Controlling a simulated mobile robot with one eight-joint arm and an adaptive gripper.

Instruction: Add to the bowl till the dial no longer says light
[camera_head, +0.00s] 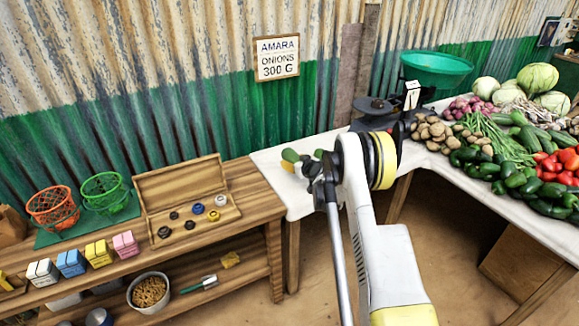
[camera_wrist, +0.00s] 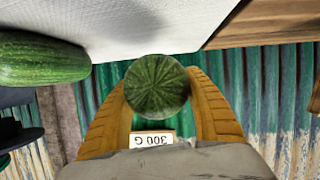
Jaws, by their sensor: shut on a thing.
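My gripper (camera_wrist: 160,105) is shut on a striped green vegetable (camera_wrist: 157,87), seen end-on between its yellow fingers. In the head view the held vegetable (camera_head: 290,155) shows just past the fingers, over the white cloth. Another green vegetable (camera_wrist: 42,60) lies on the cloth beside my gripper; it also shows in the head view (camera_head: 319,153). The green bowl (camera_head: 436,66) sits on the dark scale (camera_head: 372,106) at the back; I make out nothing in it. The dial (camera_head: 412,95) is a small white face, too small to read. My arm partly hides the scale.
Heaped produce fills the right table, with potatoes (camera_head: 435,133) near the scale. At left, a wooden table holds an open weight box (camera_head: 188,190), two baskets (camera_head: 104,192) and small packets (camera_head: 71,263).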

